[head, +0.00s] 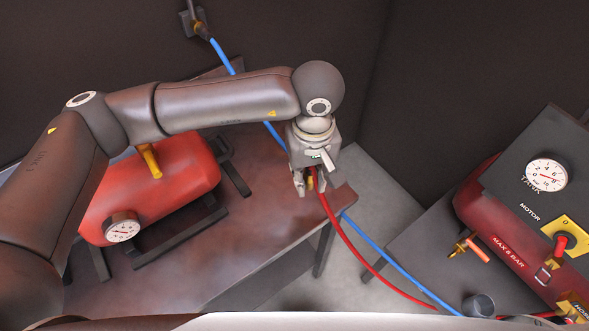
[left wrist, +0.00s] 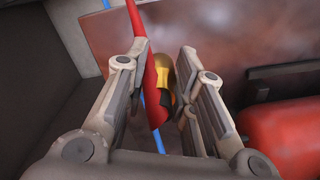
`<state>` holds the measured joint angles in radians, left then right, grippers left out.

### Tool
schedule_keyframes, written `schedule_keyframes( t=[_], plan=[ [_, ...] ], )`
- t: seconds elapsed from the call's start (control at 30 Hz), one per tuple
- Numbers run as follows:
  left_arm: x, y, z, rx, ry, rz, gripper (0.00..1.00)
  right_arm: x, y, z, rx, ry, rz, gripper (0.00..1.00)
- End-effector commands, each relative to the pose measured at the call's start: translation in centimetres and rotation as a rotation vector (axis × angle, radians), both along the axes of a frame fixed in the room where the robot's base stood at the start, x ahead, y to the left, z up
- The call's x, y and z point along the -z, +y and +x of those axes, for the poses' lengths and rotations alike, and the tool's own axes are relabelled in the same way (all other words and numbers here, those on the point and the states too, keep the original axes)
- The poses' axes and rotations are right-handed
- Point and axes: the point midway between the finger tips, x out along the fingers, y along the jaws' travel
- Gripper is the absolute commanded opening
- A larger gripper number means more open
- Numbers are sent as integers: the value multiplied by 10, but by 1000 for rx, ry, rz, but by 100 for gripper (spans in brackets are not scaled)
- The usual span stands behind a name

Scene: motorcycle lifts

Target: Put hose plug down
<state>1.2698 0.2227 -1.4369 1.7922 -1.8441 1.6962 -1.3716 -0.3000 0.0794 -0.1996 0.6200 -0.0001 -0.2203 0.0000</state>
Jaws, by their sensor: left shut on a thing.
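My left gripper (head: 310,186) is shut on the hose plug, above the right end of the brown bench. The brass-yellow and red hose plug (head: 310,184) shows only partly between the fingers. In the left wrist view the plug (left wrist: 163,78) sits between the two fingers (left wrist: 160,88), with its red hose running up and away. In the head view the red hose (head: 337,228) hangs from the gripper and curves down to the right. I cannot tell whether the plug touches the bench. My right gripper is not in view.
The brown bench (head: 262,215) carries a red tank (head: 190,185) with a gauge at left. A dark red compressor (head: 478,200) with a gauge, switch and brass outlet (head: 462,246) stands at right. A grey cup (head: 478,305) is at front right. A blue hose (head: 390,262) crosses below.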

Motion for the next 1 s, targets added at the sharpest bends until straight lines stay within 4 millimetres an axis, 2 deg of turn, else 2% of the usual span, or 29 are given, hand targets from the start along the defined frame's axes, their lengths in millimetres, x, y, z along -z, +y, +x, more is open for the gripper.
schedule_keyframes(
  t=[0.03, 0.1, 0.3, 0.4, 0.57, 0.8, 1.0],
  plan=[
    [0, 6, 12, -9, 4, 2, 0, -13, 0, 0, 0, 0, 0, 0],
    [11, 13, 26, -6, 5, 2, 0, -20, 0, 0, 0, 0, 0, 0],
    [49, 24, 52, -3, 2, 1, 0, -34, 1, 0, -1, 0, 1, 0],
    [58, 25, 59, -1, 1, -1, 0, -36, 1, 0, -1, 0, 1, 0],
    [67, 28, 65, 0, 1, 1, 0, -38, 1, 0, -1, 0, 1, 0],
    [91, 29, 66, 1, 2, 1, 0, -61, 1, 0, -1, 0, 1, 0],
    [100, 29, 67, 2, 0, -1, 0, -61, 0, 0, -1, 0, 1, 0]
  ],
)
